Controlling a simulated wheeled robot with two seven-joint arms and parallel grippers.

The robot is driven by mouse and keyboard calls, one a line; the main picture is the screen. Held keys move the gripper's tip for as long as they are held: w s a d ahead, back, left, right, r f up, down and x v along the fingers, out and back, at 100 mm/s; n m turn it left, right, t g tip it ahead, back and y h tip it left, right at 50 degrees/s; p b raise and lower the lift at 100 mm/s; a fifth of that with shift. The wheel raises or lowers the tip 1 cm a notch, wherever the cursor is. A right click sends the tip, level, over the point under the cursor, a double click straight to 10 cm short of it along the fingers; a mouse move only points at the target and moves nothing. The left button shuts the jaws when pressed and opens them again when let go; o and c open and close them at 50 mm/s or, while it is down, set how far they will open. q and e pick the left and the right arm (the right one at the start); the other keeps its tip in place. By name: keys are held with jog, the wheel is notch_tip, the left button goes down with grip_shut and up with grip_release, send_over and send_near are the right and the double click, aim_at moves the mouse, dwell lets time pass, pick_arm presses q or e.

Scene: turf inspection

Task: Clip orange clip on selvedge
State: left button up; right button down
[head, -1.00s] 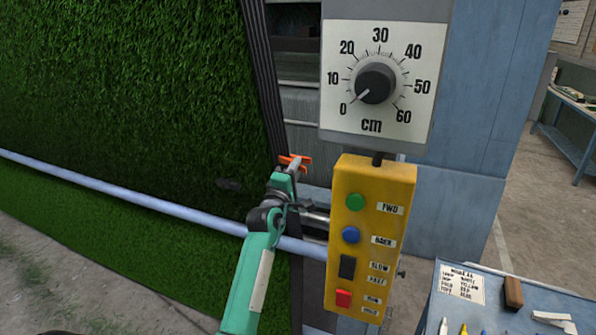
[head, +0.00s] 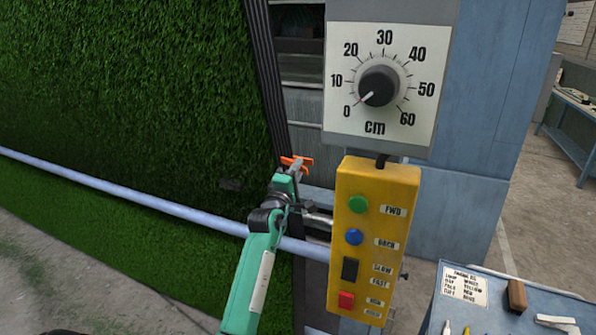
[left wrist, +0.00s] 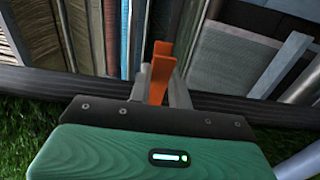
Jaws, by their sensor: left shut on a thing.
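My left gripper (head: 293,171) is shut on the orange clip (head: 297,161) beside the right edge of the turf in the head view. In the left wrist view the orange clip (left wrist: 160,72) stands up between the fingers of the left gripper (left wrist: 165,88). The selvedge (head: 268,92) is a dark ribbed strip along the turf's right edge. It also shows in the left wrist view as a dark band (left wrist: 50,88) running across behind the gripper. I cannot tell whether the clip touches the selvedge. My right gripper is not in view.
A yellow control box (head: 373,240) with buttons hangs just right of my left gripper, under a cm dial (head: 380,85) pointing near 0. A pale bar (head: 130,196) crosses the green turf (head: 110,90). A blue table (head: 480,318) with small items stands at lower right.

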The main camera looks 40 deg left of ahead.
pick_arm(q)
jog(key=o, duration=0.8)
jog(key=shift+s+a, duration=0.1)
jog(key=shift+o, duration=0.4)
jog(key=shift+s, duration=0.1)
jog(key=b+v, duration=0.5)
jog(key=v, duration=0.8)
jog(key=shift+s, duration=0.4)
